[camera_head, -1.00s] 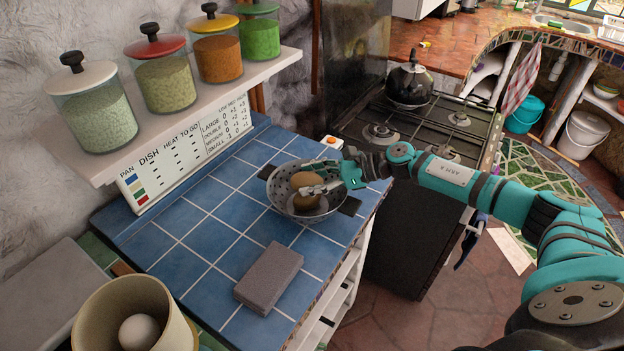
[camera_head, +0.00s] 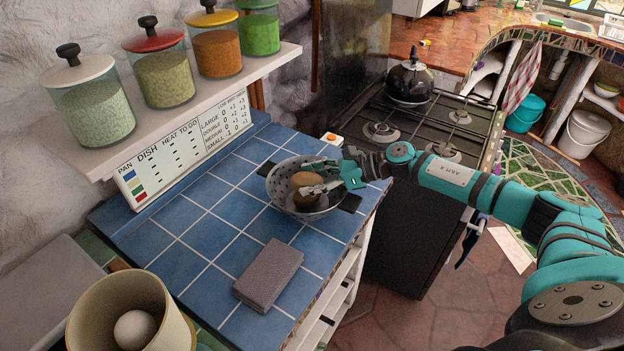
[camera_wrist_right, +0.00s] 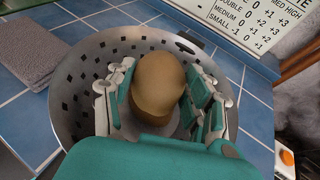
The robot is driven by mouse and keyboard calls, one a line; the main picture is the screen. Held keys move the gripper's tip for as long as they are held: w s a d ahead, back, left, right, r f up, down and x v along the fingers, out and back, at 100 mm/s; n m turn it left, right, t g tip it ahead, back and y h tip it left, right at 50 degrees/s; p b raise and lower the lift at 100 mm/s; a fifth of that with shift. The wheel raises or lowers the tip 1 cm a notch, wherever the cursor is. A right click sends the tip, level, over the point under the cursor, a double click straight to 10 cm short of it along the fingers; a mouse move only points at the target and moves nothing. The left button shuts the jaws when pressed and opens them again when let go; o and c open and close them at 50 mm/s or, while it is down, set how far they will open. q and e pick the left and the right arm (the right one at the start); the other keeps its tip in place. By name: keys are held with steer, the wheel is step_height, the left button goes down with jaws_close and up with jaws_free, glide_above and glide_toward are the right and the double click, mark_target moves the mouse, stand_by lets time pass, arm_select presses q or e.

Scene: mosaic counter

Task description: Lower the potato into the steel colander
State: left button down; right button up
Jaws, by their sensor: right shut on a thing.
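The brown potato (camera_head: 305,180) is inside the steel colander (camera_head: 276,186), low in the bowl and within its rim. My right gripper (camera_head: 310,177) reaches into the colander from the right and is shut on the potato. In the right wrist view its two fingers (camera_wrist_right: 158,92) flank the potato (camera_wrist_right: 157,78), with the perforated colander wall (camera_wrist_right: 72,98) around them. Whether the potato's underside touches the colander floor is hidden. My left gripper is not in view.
A grey block (camera_head: 269,275) lies on the blue tiled counter (camera_head: 190,240) in front of the colander. A beige pot (camera_head: 95,310) holding a white egg-like thing (camera_head: 136,330) stands front left. Jars line the shelf (camera_head: 215,98) above. A stove (camera_head: 420,130) with a kettle (camera_head: 409,83) stands behind.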

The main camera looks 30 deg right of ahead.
steer(key=o, duration=1.3)
steer(key=shift+d, duration=0.1)
steer(key=v, duration=1.2)
